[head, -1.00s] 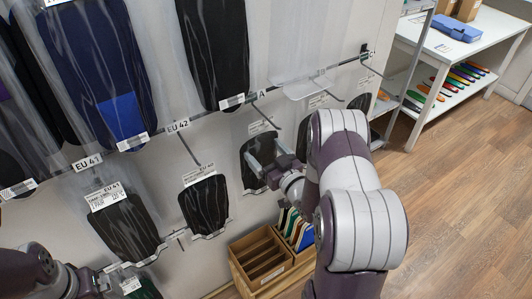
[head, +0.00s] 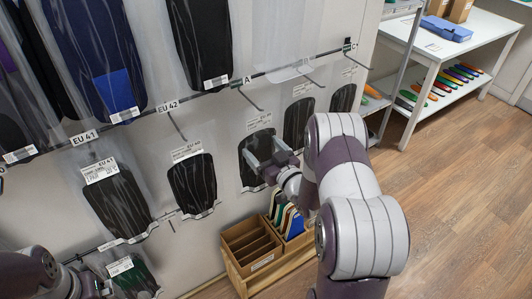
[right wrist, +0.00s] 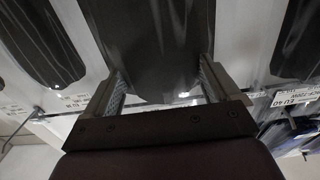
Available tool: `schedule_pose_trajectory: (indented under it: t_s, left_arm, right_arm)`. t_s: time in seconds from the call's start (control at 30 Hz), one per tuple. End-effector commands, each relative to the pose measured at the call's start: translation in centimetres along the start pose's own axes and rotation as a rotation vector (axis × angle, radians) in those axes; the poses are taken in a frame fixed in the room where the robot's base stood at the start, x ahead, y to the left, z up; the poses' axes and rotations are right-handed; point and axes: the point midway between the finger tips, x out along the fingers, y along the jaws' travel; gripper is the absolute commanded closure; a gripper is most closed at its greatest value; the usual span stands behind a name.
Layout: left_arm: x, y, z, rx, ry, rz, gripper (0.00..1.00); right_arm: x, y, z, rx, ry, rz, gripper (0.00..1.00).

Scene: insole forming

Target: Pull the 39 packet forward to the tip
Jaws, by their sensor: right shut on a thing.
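The packet in my right gripper is clear with a dark insole (head: 257,143) and a white label too small to read. It hangs right of the EU 40 packet (head: 192,186), in the lower row. My right gripper (head: 270,163) is shut on this packet, its fingers at the insole's two sides. In the right wrist view the fingers (right wrist: 163,92) flank the dark insole (right wrist: 155,45). Whether the packet is at its hook's tip is hidden. My left gripper (head: 92,286) is at the lower left, its jaws unclear.
The EU 41 packet (head: 118,198) hangs further left, and another dark packet (head: 297,125) hangs close on the right. An upper rail (head: 215,92) with hooks and packets runs above. A wooden box (head: 250,246) stands below. A white table (head: 462,48) is at the back right.

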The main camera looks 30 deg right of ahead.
Motion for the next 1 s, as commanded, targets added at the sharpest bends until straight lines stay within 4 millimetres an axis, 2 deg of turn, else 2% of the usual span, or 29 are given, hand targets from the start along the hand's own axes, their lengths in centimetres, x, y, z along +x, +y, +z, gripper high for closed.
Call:
schedule_pose_trajectory:
  t_s: [0.3, 0.33, 0.37, 0.67, 0.77, 1.0]
  left_arm:
    - [0.0, 0.0, 0.0, 0.000, 0.000, 0.000, 0.00]
    - [0.0, 0.0, 0.0, 0.000, 0.000, 0.000, 0.00]
    - [0.0, 0.0, 0.0, 0.000, 0.000, 0.000, 0.00]
    - [0.2, 0.0, 0.0, 0.000, 0.000, 0.000, 0.00]
    - [0.4, 0.0, 0.1, 0.000, 0.000, 0.000, 0.00]
    - [1.2, 0.0, 0.1, 0.000, 0.000, 0.000, 0.00]
  right_arm:
    - [0.1, 0.0, -0.1, 0.000, 0.001, 0.000, 0.43]
    - [0.1, 0.0, -0.1, 0.000, 0.001, 0.000, 0.04]
    - [0.1, 0.0, -0.1, 0.000, 0.001, 0.000, 0.00]
    - [-0.4, 0.1, 0.0, 0.000, 0.001, 0.000, 0.00]
    - [-1.9, 0.1, 0.1, 0.001, 0.000, 0.002, 0.00]
    - [-7.5, 0.1, 0.1, 0.001, 0.000, 0.005, 0.00]
